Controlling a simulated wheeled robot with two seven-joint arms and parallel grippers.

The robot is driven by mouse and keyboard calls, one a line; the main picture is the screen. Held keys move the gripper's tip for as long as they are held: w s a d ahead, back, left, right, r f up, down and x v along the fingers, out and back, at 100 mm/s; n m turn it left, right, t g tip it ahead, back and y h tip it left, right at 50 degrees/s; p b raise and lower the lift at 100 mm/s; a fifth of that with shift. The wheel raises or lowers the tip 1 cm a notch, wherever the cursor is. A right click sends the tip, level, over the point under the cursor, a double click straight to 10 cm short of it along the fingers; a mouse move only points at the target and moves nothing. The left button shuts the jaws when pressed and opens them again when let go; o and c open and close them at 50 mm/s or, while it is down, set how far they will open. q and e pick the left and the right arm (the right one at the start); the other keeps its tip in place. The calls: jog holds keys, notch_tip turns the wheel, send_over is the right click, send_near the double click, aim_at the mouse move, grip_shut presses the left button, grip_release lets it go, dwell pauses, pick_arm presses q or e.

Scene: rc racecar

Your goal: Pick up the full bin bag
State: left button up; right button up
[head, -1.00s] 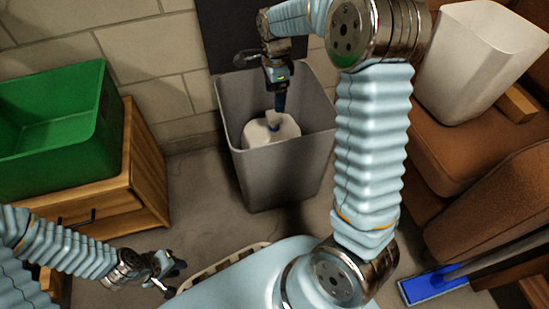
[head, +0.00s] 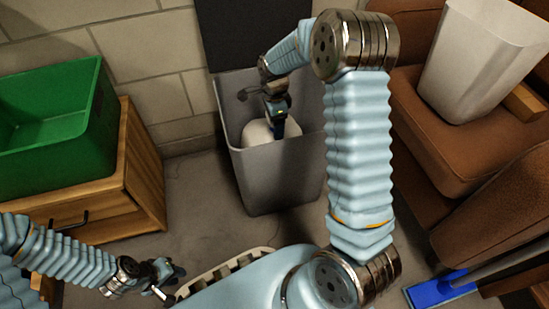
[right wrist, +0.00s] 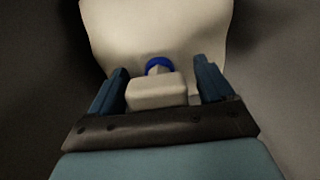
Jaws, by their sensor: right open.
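The full bin bag (head: 256,134) is white and sits inside the tall grey bin (head: 275,178) against the wall. In the right wrist view the bag (right wrist: 180,35) fills the middle, with a blue tie (right wrist: 157,65) around its neck and a pale gathered top (right wrist: 155,92). My right gripper (head: 279,128) reaches down into the bin over the bag. Its fingers also show in the right wrist view (right wrist: 160,84), open, one on each side of the gathered top. My left gripper (head: 170,280) is open and empty at the lower left, away from the bin.
A green crate (head: 75,145) stands on a wooden cabinet (head: 145,170) at the left. A white bin (head: 480,65) stands on a brown armchair (head: 425,145) at the right. A blue mop head (head: 440,288) lies at the lower right. The floor left of the grey bin is clear.

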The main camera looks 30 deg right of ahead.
grip_shut()
dwell(0.3)
jog(key=shift+r, duration=0.2)
